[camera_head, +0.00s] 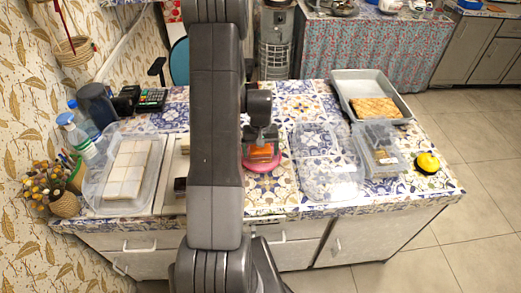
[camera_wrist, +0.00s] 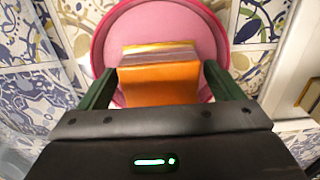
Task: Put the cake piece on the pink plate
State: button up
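The cake piece (camera_wrist: 158,84), orange with a pale layered edge, is between the two fingers of my gripper (camera_wrist: 160,68) in the wrist view. The fingertips lie against its two sides, so the gripper looks shut on it. The pink plate (camera_wrist: 112,48) lies under the cake piece in that view. In the head view the plate (camera_head: 254,167) is on the tiled table, just right of my arm. The cake piece (camera_head: 262,152) shows there over the plate, below my gripper (camera_head: 263,143). I cannot tell whether it touches the plate.
Right of the plate is a clear plastic container (camera_head: 310,182), then a smaller clear box (camera_head: 380,158). A grey tray (camera_head: 350,88) holds a cut orange cake (camera_head: 377,107). A yellow round object (camera_head: 428,163) sits near the right edge. A clear tray (camera_head: 94,190) with white pieces is left.

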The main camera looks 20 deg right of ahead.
aim_at(260, 149)
jog(key=shift+r, duration=0.1)
notch_tip(260, 149, up, 12)
jog(key=b, duration=0.1)
dwell(0.6)
jog(key=shift+r, duration=0.1)
